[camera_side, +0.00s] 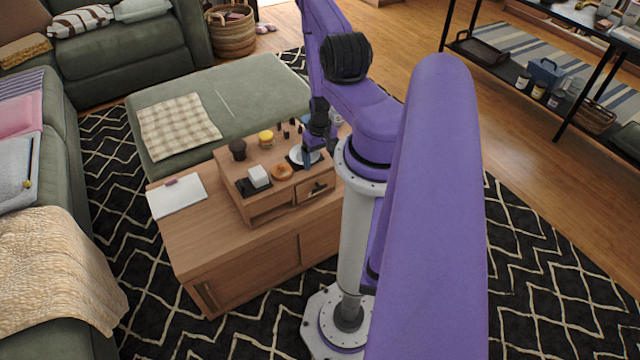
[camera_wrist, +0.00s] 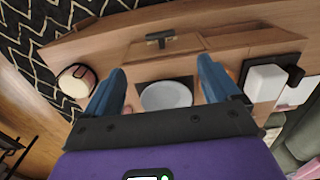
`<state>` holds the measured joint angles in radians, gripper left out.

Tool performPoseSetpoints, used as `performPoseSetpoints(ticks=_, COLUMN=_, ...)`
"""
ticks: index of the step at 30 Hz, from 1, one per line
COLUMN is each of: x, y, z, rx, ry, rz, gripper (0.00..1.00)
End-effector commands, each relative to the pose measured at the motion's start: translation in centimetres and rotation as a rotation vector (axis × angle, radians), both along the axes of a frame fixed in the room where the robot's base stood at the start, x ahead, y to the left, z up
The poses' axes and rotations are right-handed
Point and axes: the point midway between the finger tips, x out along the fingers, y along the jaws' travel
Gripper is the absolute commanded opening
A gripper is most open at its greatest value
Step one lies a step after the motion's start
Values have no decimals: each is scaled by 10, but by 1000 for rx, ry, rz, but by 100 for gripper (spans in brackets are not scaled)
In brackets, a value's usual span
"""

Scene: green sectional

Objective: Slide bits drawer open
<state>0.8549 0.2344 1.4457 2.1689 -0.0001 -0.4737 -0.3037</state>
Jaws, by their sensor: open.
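The bits drawer (camera_side: 314,189) is at the right end of the front of a small wooden organizer (camera_side: 228,170). Its front looks about flush with the organizer, and it has a dark handle (camera_side: 319,187). In the wrist view, the handle (camera_wrist: 160,38) shows near the top, beyond and between my fingertips. My gripper (camera_side: 308,158) is above the organizer's right end, over the plate area, with blue fingers pointing down. The wrist view shows my gripper (camera_wrist: 162,70) wide open, with nothing between its fingers and apart from the handle.
A round plate (camera_wrist: 166,95) lies on a dark mat below my gripper. A white block (camera_side: 258,175), a bun-like item (camera_side: 282,171), a dark cup (camera_side: 238,149) and several small dark pieces crowd the organizer's top. A notepad (camera_side: 178,196) lies on the cabinet (camera_side: 190,244) to the left.

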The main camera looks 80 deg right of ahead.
Motion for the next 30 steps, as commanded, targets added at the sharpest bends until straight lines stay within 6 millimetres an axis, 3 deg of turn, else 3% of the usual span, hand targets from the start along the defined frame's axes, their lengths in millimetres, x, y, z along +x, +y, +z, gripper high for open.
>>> performPoseSetpoints(ticks=18, x=0, y=1, z=-95, rx=2, ry=1, rz=1, gripper=89)
performPoseSetpoints(ticks=30, x=0, y=0, z=-127, rx=1, ry=1, rz=-1, gripper=89)
